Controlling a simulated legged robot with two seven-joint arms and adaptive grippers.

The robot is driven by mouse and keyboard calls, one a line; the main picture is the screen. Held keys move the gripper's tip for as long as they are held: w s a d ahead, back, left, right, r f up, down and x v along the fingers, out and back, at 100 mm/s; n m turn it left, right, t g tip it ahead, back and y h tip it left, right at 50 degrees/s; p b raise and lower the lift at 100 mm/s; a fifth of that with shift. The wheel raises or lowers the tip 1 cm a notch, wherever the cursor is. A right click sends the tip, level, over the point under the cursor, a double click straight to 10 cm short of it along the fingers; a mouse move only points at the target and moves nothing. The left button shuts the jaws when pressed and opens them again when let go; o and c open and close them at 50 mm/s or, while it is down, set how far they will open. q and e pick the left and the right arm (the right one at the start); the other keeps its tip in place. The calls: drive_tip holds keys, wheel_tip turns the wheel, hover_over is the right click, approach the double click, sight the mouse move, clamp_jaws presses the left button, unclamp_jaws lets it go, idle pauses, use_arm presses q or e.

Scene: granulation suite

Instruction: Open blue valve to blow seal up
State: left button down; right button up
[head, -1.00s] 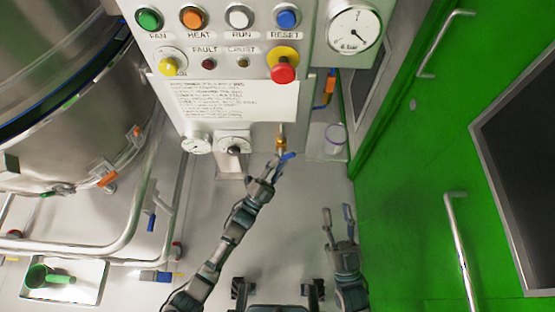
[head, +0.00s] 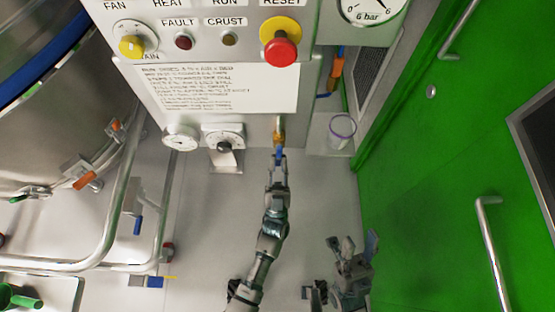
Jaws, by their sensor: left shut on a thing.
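The blue valve handle (head: 279,153) is under a brass fitting (head: 279,135) at the lower right of the control panel. It now points down, in line with the fitting. My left gripper (head: 278,162) is shut on the blue handle, and its fingers hide part of it. My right gripper (head: 356,245) is open and empty, low at the right, away from the panel. A pressure gauge (head: 372,8) marked 6 bar is at the top right, partly cut off.
A steel vessel (head: 55,140) with pipe rails stands left. A green door (head: 440,170) is right. A clear cup (head: 341,130) stands beside the panel.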

use_arm(q)
drive_tip(key=shift+w+r+n+y, duration=0.1)
drive_tip(key=shift+r+n+y, duration=0.3)
drive_tip(key=shift+n+y, duration=0.3)
drive_tip(key=c, duration=1.1)
unclamp_jaws()
drive_tip(key=shift+d+f, duration=0.1)
drive_tip(key=shift+f, duration=0.15)
drive_tip(key=shift+s+f, duration=0.25)
drive_tip(key=v, duration=1.1)
